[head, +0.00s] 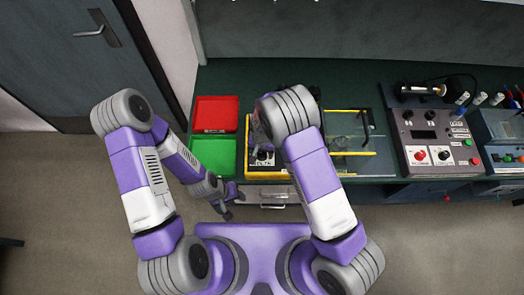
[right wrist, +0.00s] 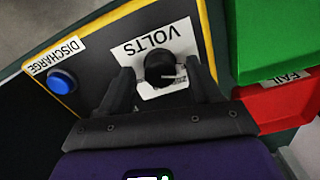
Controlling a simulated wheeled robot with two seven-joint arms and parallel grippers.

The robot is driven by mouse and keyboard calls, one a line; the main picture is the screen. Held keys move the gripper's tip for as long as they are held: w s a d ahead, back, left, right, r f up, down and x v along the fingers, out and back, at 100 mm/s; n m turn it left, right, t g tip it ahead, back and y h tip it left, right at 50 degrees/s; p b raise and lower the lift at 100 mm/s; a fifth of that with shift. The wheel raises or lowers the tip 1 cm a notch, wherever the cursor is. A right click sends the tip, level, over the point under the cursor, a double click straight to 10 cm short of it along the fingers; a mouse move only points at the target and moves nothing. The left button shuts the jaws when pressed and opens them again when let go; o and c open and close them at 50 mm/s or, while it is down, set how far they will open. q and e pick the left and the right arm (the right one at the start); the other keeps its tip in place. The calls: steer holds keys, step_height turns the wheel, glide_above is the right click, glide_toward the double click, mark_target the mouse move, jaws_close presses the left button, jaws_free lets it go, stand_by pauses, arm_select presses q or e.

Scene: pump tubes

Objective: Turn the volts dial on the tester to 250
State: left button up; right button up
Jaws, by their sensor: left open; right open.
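The volts dial (right wrist: 160,68) is a black round knob on a white VOLTS label (right wrist: 160,48), upside down in the right wrist view. Its white pointer line points to the right in that view; scale numbers are not readable. My right gripper (right wrist: 162,84) is open, with one finger on each side of the knob and gaps visible. The tester (head: 250,172) has a yellow edge and stands at the bench front in the head view, partly hidden by my right arm. My left gripper (head: 227,211) hangs open and empty before the bench, below the green tray.
A blue DISCHARGE button (right wrist: 62,79) is on the same panel. A red tray (head: 215,113) and a green tray (head: 213,155) lie left of the tester. A glass-topped box with yellow bars (head: 350,154) and a grey control panel (head: 432,135) stand to the right.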

steer(key=c, duration=1)
steer(key=shift+c, duration=0.2)
steer(key=shift+m, duration=0.4)
steer(key=m+b, duration=0.1)
steer(key=m, duration=0.1)
steer(key=shift+m, duration=3)
steer(key=o, duration=1)
